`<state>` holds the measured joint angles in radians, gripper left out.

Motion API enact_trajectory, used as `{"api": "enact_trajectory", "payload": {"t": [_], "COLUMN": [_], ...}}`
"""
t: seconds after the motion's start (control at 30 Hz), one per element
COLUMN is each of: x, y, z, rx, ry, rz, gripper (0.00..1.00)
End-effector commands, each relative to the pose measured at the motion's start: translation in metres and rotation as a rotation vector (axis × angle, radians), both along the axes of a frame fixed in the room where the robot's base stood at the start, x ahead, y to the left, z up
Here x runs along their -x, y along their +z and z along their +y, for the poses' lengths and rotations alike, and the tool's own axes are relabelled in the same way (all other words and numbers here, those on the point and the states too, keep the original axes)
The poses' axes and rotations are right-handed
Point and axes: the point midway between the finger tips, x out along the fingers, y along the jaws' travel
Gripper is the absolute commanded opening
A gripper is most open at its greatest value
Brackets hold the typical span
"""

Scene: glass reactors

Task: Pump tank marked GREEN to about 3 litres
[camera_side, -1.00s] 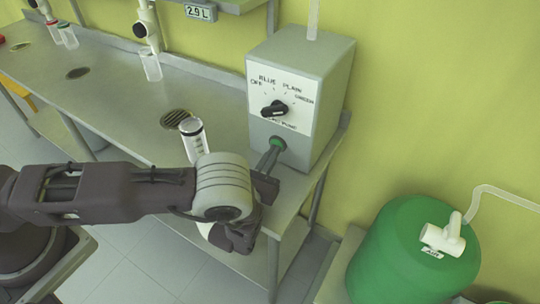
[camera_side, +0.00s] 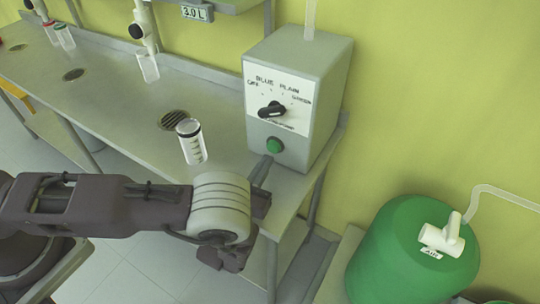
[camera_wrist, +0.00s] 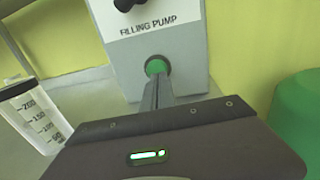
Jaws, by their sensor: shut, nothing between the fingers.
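The filling pump box (camera_side: 325,100) stands on the bench, with a black selector knob (camera_side: 271,109) whose right end is toward the GREEN label. Below it is a round green button (camera_side: 274,145), which also shows in the wrist view (camera_wrist: 156,66).
A clear graduated beaker (camera_side: 191,142) stands on the bench left of the pump, near my wrist. A drain grate (camera_side: 174,120) lies behind it. Another clear vessel (camera_side: 148,67) stands under a tap farther back. A green tank (camera_side: 400,265) with a white valve (camera_side: 442,237) is at right.

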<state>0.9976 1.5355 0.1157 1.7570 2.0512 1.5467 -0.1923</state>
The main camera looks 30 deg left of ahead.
Motion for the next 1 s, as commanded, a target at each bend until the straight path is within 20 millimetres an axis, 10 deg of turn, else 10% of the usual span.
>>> {"api": "enact_trajectory", "payload": {"t": [0.4,1.0], "x": [0.092,0.104], "y": [-0.004,-0.004], "z": [-0.009,-0.010], "rx": [-0.003,-0.005], "ry": [0.001,0.000], "rz": [0.005,0.005], "gripper": [0.00,0.00]}}
